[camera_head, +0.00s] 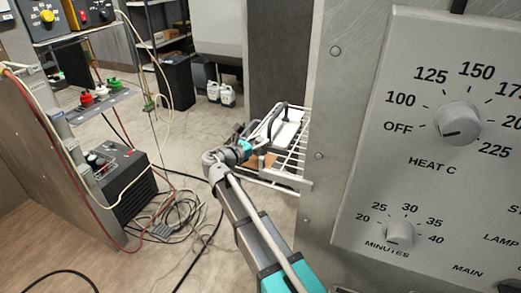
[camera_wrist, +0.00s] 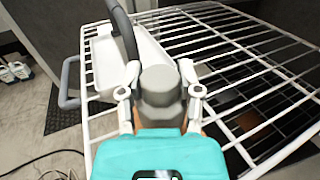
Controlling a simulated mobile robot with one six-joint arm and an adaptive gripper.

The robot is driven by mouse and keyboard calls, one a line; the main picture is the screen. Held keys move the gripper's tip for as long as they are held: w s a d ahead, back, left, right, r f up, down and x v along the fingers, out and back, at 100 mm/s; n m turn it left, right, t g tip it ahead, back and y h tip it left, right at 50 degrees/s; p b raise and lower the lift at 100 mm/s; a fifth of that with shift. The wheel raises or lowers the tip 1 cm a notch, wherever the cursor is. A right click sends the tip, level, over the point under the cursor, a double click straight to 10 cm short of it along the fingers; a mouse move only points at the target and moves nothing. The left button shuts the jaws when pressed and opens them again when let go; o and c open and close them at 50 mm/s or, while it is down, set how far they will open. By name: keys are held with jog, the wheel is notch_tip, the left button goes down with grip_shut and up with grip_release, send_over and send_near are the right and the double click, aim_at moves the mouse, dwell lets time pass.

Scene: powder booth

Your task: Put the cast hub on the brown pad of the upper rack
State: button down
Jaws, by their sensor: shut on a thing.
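My gripper (camera_wrist: 160,85) is shut on the cast hub (camera_wrist: 160,94), a grey stepped cylinder between its two white fingers. In the wrist view the hub is over the white wire rack (camera_wrist: 232,58). I cannot tell whether it touches anything below. In the head view my gripper (camera_head: 259,142) is at the left side of the rack (camera_head: 292,160); the hub is not clear there. A brown patch, seemingly the brown pad (camera_head: 262,160), shows beside my gripper on the rack. In the wrist view the gripper and hub hide most of what lies under them.
A white tray (camera_wrist: 138,62) lies on the rack just beyond the hub, with a dark curved handle (camera_wrist: 124,32) close to the left finger. The oven control panel (camera_head: 430,150) stands close at right. Cables (camera_head: 180,215) lie on the floor at left.

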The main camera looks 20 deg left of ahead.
jog(key=shift+w+a+f+b, duration=0.2)
jog(key=shift+w+f+b, duration=0.2)
jog(key=shift+f+b, duration=1.5)
jog(key=shift+f, duration=0.1)
jog(key=shift+f, duration=0.15)
jog(key=shift+c, duration=1.4)
grip_release()
jog(key=shift+r, duration=0.2)
jog(key=v, duration=1.2)
jog(key=shift+s, duration=0.1)
